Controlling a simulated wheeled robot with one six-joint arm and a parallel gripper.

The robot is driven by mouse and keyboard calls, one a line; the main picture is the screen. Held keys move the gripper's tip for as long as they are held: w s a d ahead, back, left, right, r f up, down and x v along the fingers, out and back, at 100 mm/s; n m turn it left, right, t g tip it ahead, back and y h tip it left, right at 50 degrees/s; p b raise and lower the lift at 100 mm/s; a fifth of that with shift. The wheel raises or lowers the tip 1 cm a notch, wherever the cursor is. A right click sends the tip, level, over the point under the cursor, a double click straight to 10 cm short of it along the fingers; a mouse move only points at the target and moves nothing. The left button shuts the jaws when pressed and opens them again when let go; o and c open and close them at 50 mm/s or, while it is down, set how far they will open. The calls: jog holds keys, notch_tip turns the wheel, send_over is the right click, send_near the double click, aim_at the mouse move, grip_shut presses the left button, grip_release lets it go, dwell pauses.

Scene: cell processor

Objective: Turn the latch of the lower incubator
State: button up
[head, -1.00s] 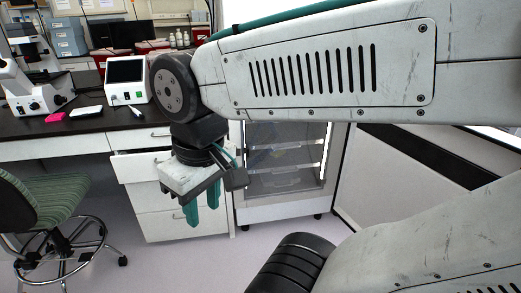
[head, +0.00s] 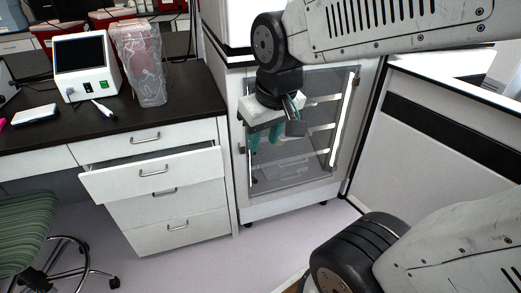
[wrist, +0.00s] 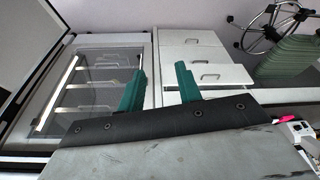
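The lower incubator (head: 231,190) is a white cabinet with a clear glass door (head: 305,170), which looks shut. Shelves show through the glass. My gripper (head: 264,142) is in front of the upper left part of this door in the head view, with its green fingers pointing down. The wrist view shows the gripper (wrist: 160,70) open, with an empty gap between its fingers. The incubator door also shows there (wrist: 100,72), to the left of the fingers. I cannot make out the latch clearly; a small dark part (head: 241,149) sits on the left door edge.
A drawer unit (head: 168,208) stands left of the incubator, with one drawer (head: 154,173) pulled out a little. A green chair (head: 25,220) is at the far left. A low wall panel (head: 430,160) bounds the right. The floor (head: 265,240) before the incubator is clear.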

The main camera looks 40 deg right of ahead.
jog(key=w+d+f+t+h, duration=0.15)
jog(key=w+d+f, duration=0.35)
jog(key=w, duration=0.5)
jog(key=w+d+f+m+t, duration=0.1)
jog(key=w+d+f+t, duration=0.2)
jog(key=w+f, duration=0.45)
jog(key=w+d+f+t, duration=0.3)
jog(key=w+f, duration=0.1)
jog(key=w, duration=0.8)
jog(key=s+d+f+m+t+h, duration=0.1)
jog(key=d+f+t+h, duration=0.2)
jog(key=f, duration=0.7)
jog(key=s+d+f+m+t, duration=0.1)
jog(key=d+f+t, duration=0.35)
jog(key=f, duration=0.65)
jog(key=x, duration=0.7)
jog(key=shift+w+d+g, duration=0.15)
jog(key=shift+d+g, duration=0.2)
jog(key=shift+g, duration=0.05)
grip_shut()
